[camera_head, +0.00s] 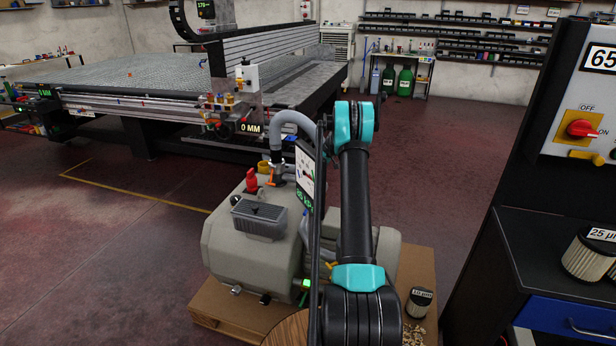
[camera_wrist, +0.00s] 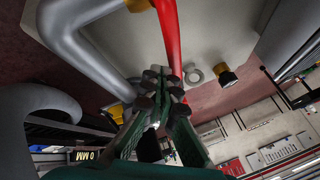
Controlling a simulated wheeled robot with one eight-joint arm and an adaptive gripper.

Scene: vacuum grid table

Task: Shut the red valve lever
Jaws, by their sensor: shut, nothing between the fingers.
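In the wrist view, the red lever (camera_wrist: 169,35) is a long red bar running from the top edge down to the fingertips, in front of a pale grey body. My gripper (camera_wrist: 164,80), with green fingers and dark pads, is shut and empty at the lever's lower end. I cannot tell whether the fingertips touch the lever. In the head view, a red part (camera_head: 252,181) stands on the grey pump (camera_head: 232,250); I cannot tell whether it is the same lever. My gripper cannot be made out there, behind my arm and a dark display panel.
A grey curved pipe (camera_wrist: 85,60) lies left of the lever in the wrist view. A brass fitting (camera_wrist: 228,76) and grey ring (camera_wrist: 193,74) lie right. The pump rests on a wooden pallet (camera_head: 420,268). A black cabinet (camera_head: 500,170) stands right; the grid table (camera_head: 150,80) is behind left.

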